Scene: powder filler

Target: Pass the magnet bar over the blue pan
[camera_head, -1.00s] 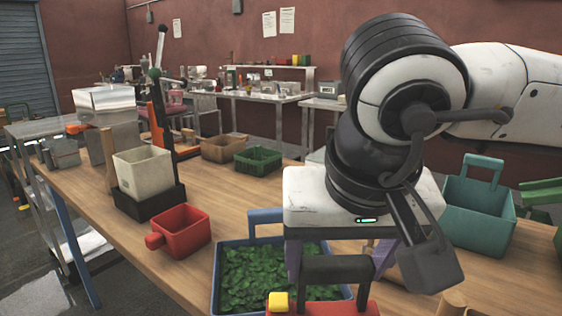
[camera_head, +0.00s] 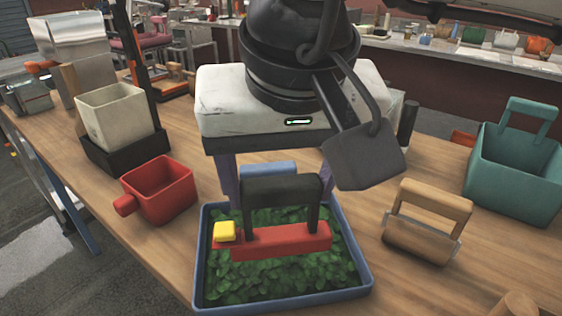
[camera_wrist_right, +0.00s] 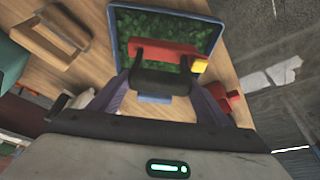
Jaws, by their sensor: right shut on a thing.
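The blue pan (camera_head: 367,283) stands on the wooden table and holds green leafy material. The magnet bar (camera_head: 290,243) is red with a black arched handle and a yellow block at its left end. It is over the pan, and I cannot tell whether it touches the leaves. My right gripper (camera_head: 276,192) is shut on the bar's black handle from behind. In the right wrist view the bar (camera_wrist_right: 160,50) lies across the pan (camera_wrist_right: 213,30), with the handle between the purple fingers (camera_wrist_right: 163,85). My left gripper is not in view.
A red scoop-like box (camera_head: 160,190) stands left of the pan. A cream bin (camera_head: 115,118) in a black base is behind it. A wooden-handled scraper (camera_head: 425,225) lies to the right, and a teal bin (camera_head: 515,165) stands at the far right.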

